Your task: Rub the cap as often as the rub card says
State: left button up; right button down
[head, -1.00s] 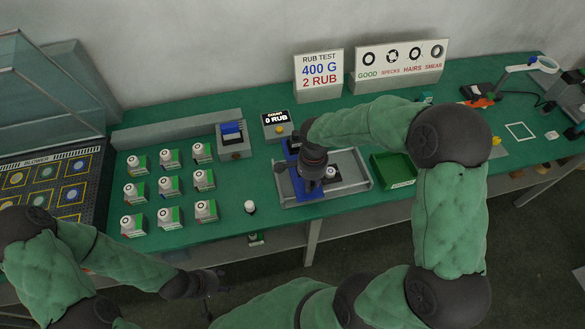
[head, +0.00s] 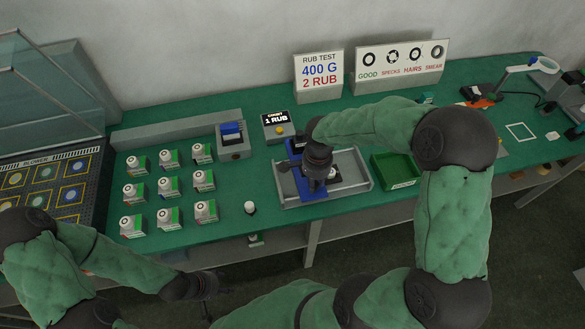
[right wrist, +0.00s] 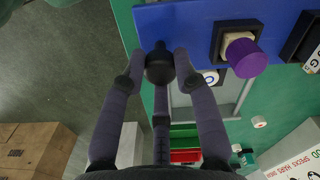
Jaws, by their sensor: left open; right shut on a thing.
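The rub card (head: 319,74) at the back reads "RUB TEST, 400 G, 2 RUB". The counter (head: 279,125) displays "1 RUB". My right gripper (head: 315,182) is over the grey rub fixture (head: 350,186) and shut on a black knob, which shows between its fingers in the right wrist view (right wrist: 160,66). The knob is at the edge of a blue plate (right wrist: 190,22), part of which also shows in the head view (head: 306,189). A white cap with a dark ring (head: 332,198) is partly hidden beside the gripper. My left gripper (head: 206,285) is open and empty, in front of the table.
Several printed caps on blocks (head: 167,187) stand in rows at left. A sample board (head: 400,66) stands behind. The green tabletop around the lone piece is clear.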

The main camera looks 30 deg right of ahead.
jog(key=shift+s+d, duration=0.3)
jog(key=shift+d, duration=1.05)
jog(key=shift+s+d, duration=0.25)
jog(key=shift+d, duration=1.15)
jog(key=shift+s+d, duration=0.3)
jog(key=shift+d, duration=1.05)
jog(key=shift+w+a+b, duration=0.3)
jog(key=shift+w+a, duration=0.15)
jog(key=shift+a, duration=1.45)
jog(key=shift+w+a+b, duration=0.35)
jog(key=shift+w+a, duration=0.15)
jog(key=shift+a, duration=1.35)
jog(key=shift+w+a+b, duration=0.3)
jog(key=shift+w+a, duration=0.15)
jog(key=shift+a, duration=1.45)
jog(key=c, duration=0.9)
grip_release()
jog(key=shift+c, duration=0.2)
jog(key=shift+r, duration=0.1)
notch_tip(320, 180, up, 6)
jog(key=p, duration=0.4)
jog(key=shift+s, duration=0.1)
